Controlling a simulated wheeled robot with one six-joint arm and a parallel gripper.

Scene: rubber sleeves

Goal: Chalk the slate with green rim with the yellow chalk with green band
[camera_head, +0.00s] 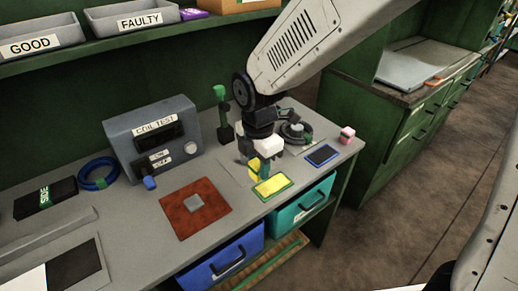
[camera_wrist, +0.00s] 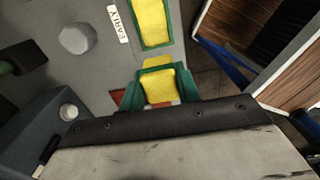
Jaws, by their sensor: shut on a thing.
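The slate with green rim (camera_head: 272,187) lies flat on the bench; its face inside the rim looks yellow all over. It also shows at the top of the wrist view (camera_wrist: 152,24). My gripper (camera_head: 262,168) is low over the bench, just behind the slate in the head view. It is shut on the yellow chalk (camera_head: 253,171), which also shows between the green fingers in the wrist view (camera_wrist: 158,88). The fingers partly hide the chalk. I cannot tell if its tip touches anything.
A slate with blue rim (camera_head: 322,155) and a pink-and-white block (camera_head: 346,135) lie to the right. A red mat (camera_head: 196,208) with a grey piece lies to the left. The coil test box (camera_head: 152,137) stands behind. Blue (camera_head: 223,263) and teal (camera_head: 301,207) bins sit below the front edge.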

